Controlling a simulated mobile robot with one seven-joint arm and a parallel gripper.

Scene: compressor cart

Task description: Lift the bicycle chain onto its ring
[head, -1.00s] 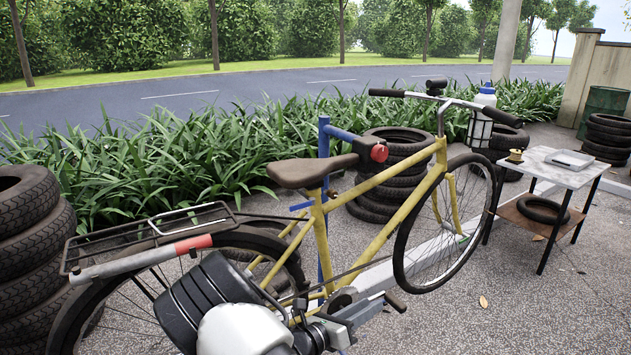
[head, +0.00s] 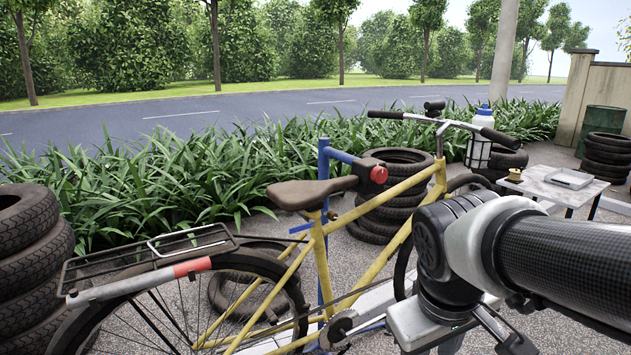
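The yellow bicycle (head: 322,262) hangs on a blue stand (head: 324,165), with its rear wheel toward the lower left. The chain ring (head: 338,328) and crank show low in the middle, close to the bottom edge. The chain is too thin and dark here for me to tell how it lies on the ring. My gripper (head: 425,325) is at the bottom right of the ring, partly cut off by the picture's edge. Its fingertips do not show clearly, so I cannot tell whether it is open or holds anything.
A small table (head: 548,184) with a tray (head: 569,178) and a brass-coloured item (head: 515,175) stands at the right. Tyre stacks stand at the left (head: 32,250), behind the bicycle (head: 397,195) and at the far right (head: 606,155). Plants (head: 150,180) line the road.

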